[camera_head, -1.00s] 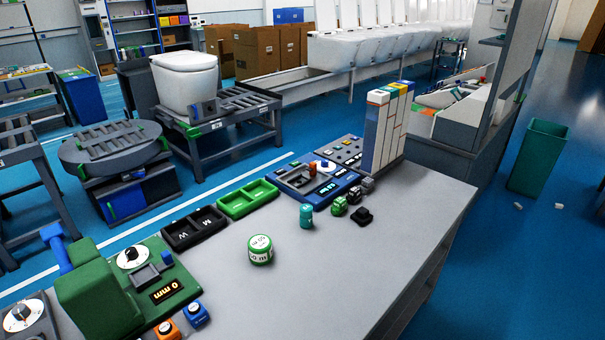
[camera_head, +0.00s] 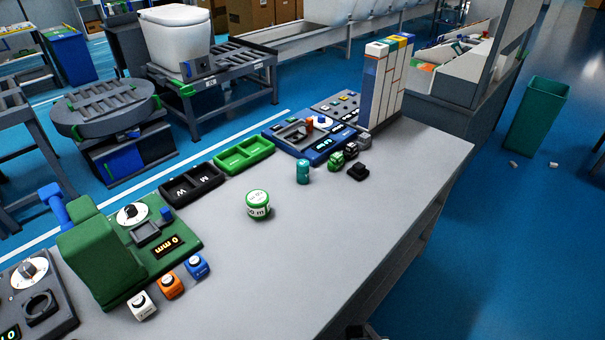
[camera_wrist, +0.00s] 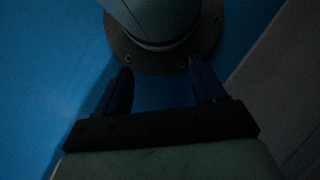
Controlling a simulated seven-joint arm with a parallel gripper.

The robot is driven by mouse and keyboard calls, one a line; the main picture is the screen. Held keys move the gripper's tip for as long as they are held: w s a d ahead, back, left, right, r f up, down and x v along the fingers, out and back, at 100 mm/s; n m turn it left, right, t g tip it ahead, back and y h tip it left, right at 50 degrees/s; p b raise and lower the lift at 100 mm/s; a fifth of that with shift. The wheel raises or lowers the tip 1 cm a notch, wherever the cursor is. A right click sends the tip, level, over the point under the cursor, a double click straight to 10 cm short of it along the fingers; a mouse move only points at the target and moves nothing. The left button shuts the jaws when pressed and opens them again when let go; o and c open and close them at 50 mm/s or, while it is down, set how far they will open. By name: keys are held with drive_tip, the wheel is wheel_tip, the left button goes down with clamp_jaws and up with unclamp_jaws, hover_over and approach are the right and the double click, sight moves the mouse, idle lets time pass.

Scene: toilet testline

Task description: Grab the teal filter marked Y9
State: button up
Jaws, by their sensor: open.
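A small teal cylinder (camera_head: 303,172) stands upright on the grey workbench (camera_head: 330,225) in the head view, in front of the blue device; its marking is too small to read. My gripper (camera_wrist: 160,85) shows in the wrist view with its two dark fingers apart and nothing between them. It points down toward the blue floor and my own round base, away from the teal cylinder. The gripper is not clearly visible in the head view; only a dark bit shows at the bottom edge.
A white-and-green roll (camera_head: 258,205) stands left of the teal cylinder. Small green and black pieces (camera_head: 345,153) lie to its right. Black (camera_head: 192,186) and green trays (camera_head: 244,155), a blue device (camera_head: 310,140) and a green machine (camera_head: 105,250) line the far side. The bench's front middle is clear.

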drive_tip(key=shift+o, duration=0.6)
